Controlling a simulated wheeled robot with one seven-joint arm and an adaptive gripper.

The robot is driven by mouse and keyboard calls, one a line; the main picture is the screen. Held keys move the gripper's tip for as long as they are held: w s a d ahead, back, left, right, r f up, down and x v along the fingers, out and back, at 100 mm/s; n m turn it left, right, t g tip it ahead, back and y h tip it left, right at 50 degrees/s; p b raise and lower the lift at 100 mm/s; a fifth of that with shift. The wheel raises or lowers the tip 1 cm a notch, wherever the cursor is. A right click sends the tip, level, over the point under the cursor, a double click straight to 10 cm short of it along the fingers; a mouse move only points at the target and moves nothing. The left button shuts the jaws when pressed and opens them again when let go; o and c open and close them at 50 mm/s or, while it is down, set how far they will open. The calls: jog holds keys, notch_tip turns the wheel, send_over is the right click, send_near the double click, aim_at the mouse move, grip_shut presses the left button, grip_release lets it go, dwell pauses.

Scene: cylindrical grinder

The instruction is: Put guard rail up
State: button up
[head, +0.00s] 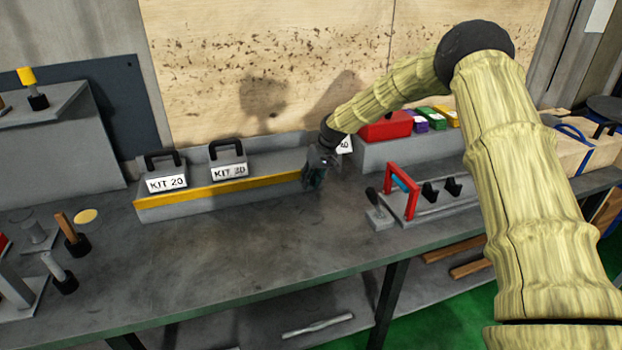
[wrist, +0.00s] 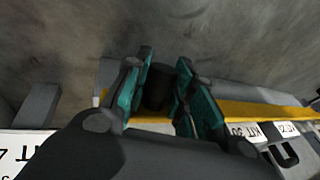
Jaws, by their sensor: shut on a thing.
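The yellow guard rail (head: 235,187) runs along the front of a long grey kit rack (head: 170,211) on the bench. My gripper (head: 316,172) is at the rail's right end, pointing down. In the wrist view the rail (wrist: 255,111) passes behind my teal fingers (wrist: 163,80). The fingers are closed on a dark cylindrical piece (wrist: 157,92), which looks like the rail's handle. My gripper hides where this piece meets the rail.
Kit blocks labelled KIT 20 (head: 166,178) and KIT 30 (head: 229,168) stand in the rack. A third label (head: 346,144) shows behind my arm. A red-handled fixture (head: 402,190) stands to the right. The bench in front of the rack is clear.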

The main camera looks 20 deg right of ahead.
jog(key=shift+w+r+m+g+p, duration=0.15)
jog(key=shift+w+r+g+p, duration=0.15)
jog(key=shift+g, duration=0.55)
jog(key=shift+w+r+m+g+p, duration=0.15)
jog(key=shift+r+g+p, duration=0.2)
jog(key=shift+g, duration=0.5)
jog(key=shift+r, duration=0.1)
jog(key=o, duration=1)
jog(key=shift+o, duration=0.2)
jog(key=v, duration=1.2)
jog(key=shift+w, duration=0.2)
